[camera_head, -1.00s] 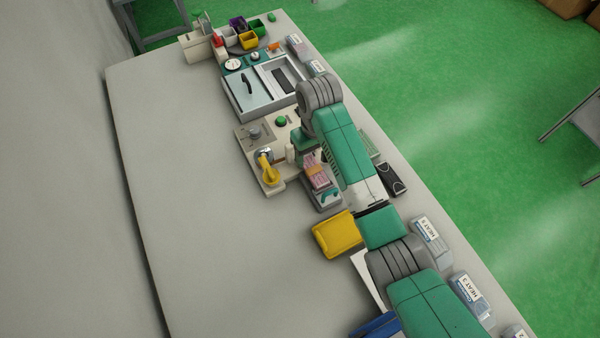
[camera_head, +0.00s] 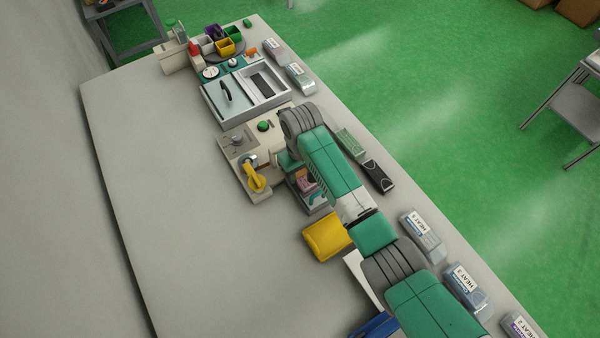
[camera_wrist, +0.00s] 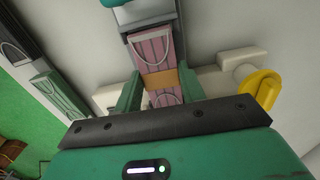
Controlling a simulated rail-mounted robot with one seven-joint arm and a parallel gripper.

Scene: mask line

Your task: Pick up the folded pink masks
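The folded pink masks (camera_wrist: 153,48) form a pleated stack with an orange-brown band around it and pale ear loops. In the head view the stack (camera_head: 305,182) lies in a small grey tray (camera_head: 317,207), partly hidden by my arm. In the wrist view my gripper (camera_wrist: 160,90) has its two green fingers apart, one on each side of the banded stack. I see no clear contact between fingers and masks. The near end of the stack is hidden behind the gripper body.
The table's left side is clear.

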